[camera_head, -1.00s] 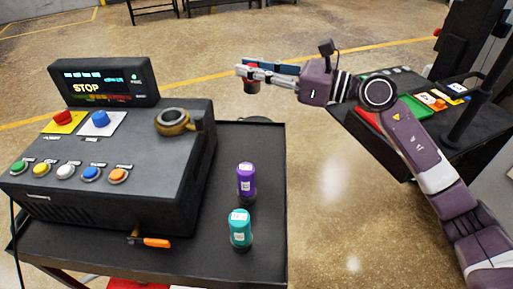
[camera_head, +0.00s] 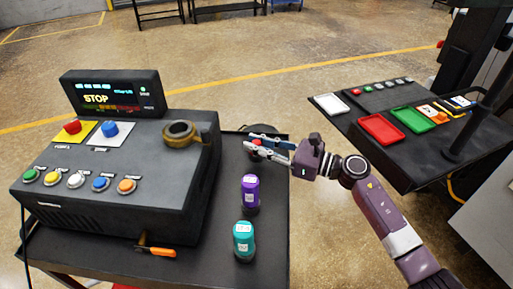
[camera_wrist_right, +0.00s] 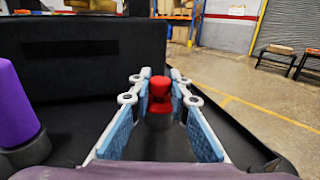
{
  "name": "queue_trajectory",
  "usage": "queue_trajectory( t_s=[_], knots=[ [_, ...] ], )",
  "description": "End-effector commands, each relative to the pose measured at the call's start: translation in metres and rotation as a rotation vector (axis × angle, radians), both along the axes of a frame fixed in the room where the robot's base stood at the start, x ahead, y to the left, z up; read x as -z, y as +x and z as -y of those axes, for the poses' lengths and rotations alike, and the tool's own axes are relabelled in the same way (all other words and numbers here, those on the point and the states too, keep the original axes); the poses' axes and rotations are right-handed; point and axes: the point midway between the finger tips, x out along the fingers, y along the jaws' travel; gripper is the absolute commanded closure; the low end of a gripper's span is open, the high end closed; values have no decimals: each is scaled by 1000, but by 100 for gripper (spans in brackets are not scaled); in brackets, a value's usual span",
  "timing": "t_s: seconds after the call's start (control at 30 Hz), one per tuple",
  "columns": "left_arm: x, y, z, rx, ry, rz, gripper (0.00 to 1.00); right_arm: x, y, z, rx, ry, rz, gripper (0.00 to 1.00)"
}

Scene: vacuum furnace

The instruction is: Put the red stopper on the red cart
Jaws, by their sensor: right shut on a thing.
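The red stopper (camera_head: 256,148) is between the fingers of my right gripper (camera_head: 262,142). The right wrist view shows it upright, red on top with a darker base (camera_wrist_right: 160,97), between the blue finger pads. The black-topped cart with red parts below (camera_head: 222,245) is on the left. My right gripper is low over that cart's far right corner. I cannot tell whether the stopper touches the top. My left gripper is not in view.
A purple stopper (camera_head: 250,192) and a teal stopper (camera_head: 243,240) stand near the cart's right edge. A control box (camera_head: 115,195) with a brass ring (camera_head: 180,133) fills its left. A second table (camera_head: 400,175) with red and green trays is on the right.

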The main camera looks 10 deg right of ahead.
Motion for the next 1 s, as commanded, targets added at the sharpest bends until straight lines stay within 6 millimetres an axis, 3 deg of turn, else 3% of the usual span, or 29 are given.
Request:
queue_trajectory(
  t_s=[0.17,0.57,0.6,0.7,1.0],
  knots=[
    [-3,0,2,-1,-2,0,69,18,0,0,0,4,0,100],
    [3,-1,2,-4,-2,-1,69,24,0,0,0,1,2,100],
    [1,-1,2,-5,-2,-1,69,23,0,0,0,0,1,79],
    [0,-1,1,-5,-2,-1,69,22,0,0,0,1,1,68],
    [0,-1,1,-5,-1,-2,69,22,0,0,0,1,1,66]
  ],
)
